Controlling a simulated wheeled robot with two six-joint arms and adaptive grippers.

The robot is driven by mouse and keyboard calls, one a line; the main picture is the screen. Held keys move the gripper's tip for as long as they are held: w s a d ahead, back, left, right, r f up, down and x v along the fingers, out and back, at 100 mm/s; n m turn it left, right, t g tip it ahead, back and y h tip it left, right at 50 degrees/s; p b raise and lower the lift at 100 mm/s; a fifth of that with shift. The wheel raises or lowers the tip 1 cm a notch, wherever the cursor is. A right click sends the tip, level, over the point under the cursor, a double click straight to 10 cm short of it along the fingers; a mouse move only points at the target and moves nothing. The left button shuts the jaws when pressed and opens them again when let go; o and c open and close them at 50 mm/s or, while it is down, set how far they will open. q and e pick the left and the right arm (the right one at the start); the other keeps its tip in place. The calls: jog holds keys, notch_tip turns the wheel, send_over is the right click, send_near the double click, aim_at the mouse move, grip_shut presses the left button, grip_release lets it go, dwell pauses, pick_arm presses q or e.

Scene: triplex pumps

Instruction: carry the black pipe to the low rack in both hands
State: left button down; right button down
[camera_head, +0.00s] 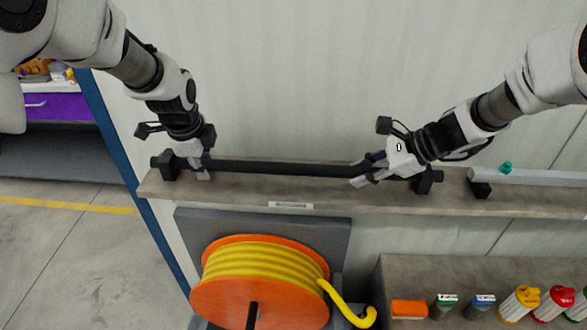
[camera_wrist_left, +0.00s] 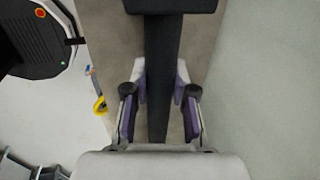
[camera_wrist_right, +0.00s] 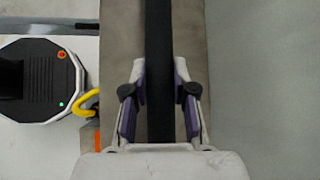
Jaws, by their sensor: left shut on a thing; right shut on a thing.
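The long black pipe (camera_head: 285,168) lies level along a grey shelf (camera_head: 335,198) on the wall, with a black support block near each end, at the left (camera_head: 167,165) and at the right (camera_head: 428,180). My left gripper (camera_head: 200,168) is shut on the pipe near its left end, just right of the left block. My right gripper (camera_head: 368,172) is shut on it just left of the right block. The pipe (camera_wrist_left: 162,75) runs between my left fingers in the left wrist view, and the pipe (camera_wrist_right: 158,50) runs between my right fingers in the right wrist view.
A pale pipe (camera_head: 535,177) lies on the shelf at right. Below are an orange reel of yellow hose (camera_head: 262,270) and a lower ledge (camera_head: 430,275) with several coloured bottles. Open floor (camera_head: 70,250) and a purple drawer unit (camera_head: 60,107) are at left.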

pick_arm(q)
jog(key=shift+r, duration=0.1)
pick_arm(e)
jog(key=shift+r, duration=0.1)
